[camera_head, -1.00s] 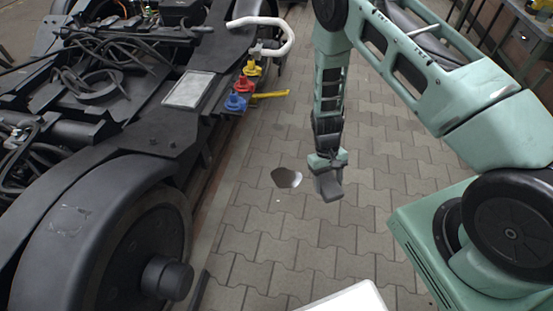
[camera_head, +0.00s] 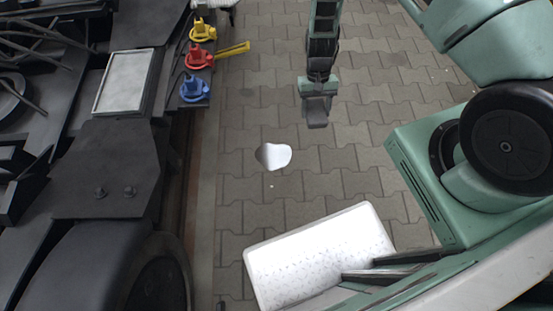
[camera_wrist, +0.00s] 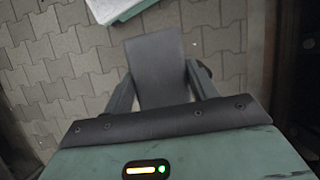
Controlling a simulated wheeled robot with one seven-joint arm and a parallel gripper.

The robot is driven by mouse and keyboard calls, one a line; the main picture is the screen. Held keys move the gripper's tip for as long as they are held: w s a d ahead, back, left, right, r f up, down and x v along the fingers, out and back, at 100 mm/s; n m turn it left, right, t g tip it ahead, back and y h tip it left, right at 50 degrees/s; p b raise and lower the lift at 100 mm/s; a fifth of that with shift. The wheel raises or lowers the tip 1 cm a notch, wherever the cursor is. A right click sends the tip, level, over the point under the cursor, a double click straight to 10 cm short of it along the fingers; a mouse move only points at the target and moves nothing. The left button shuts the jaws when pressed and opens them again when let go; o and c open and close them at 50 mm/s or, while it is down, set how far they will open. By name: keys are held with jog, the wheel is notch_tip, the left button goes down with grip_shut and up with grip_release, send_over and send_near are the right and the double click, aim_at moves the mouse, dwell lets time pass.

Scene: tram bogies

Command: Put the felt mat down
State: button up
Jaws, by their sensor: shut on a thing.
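The felt mat (camera_wrist: 155,66) is a flat dark grey piece between the two fingers in the wrist view. My gripper (camera_wrist: 160,78) is shut on it. In the head view my gripper (camera_head: 318,98) hangs at the upper middle, over the paving, with the grey mat (camera_head: 317,112) at its lower end. The mat appears clear of the floor, though its exact height is hard to judge. The fingers are too small in the head view to make out.
A white speckled flat surface (camera_head: 315,250) lies at the bottom middle. A shiny light patch (camera_head: 276,156) is on the paving (camera_head: 240,190). The black bogie (camera_head: 110,165) fills the left, with yellow, red (camera_head: 199,56) and blue (camera_head: 194,90) fittings. Paving between is mostly clear.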

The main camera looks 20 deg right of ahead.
jog(key=w+a+f+m+t+y+b, duration=0.1)
jog(key=w+a+f+m+b, duration=0.15)
jog(key=f+b, duration=0.4)
jog(key=w+a+f+m+y+b, duration=0.1)
jog(key=w+f+m+b, duration=0.15)
jog(key=f+b, duration=0.45)
jog(key=w+a+f+m+t+y+b, duration=0.15)
jog(key=f+m+b, duration=0.3)
jog(key=f, duration=0.45)
jog(key=m+t+b, duration=0.3)
jog(key=m+b, duration=0.6)
jog(key=b, duration=1.2)
send_over(272, 156)
jog(key=d, duration=0.1)
notch_tip(272, 156, down, 20)
jog(key=shift+s+d+f+b, duration=0.15)
jog(key=shift+f+b, duration=1.45)
jog(key=shift+f, duration=0.95)
jog(key=shift+s+f+b, duration=0.1)
jog(key=shift+f+b, duration=1.45)
jog(key=shift+f, duration=1)
jog(key=o, duration=1)
jog(key=shift+o, duration=0.2)
jog(key=shift+r, duration=0.2)
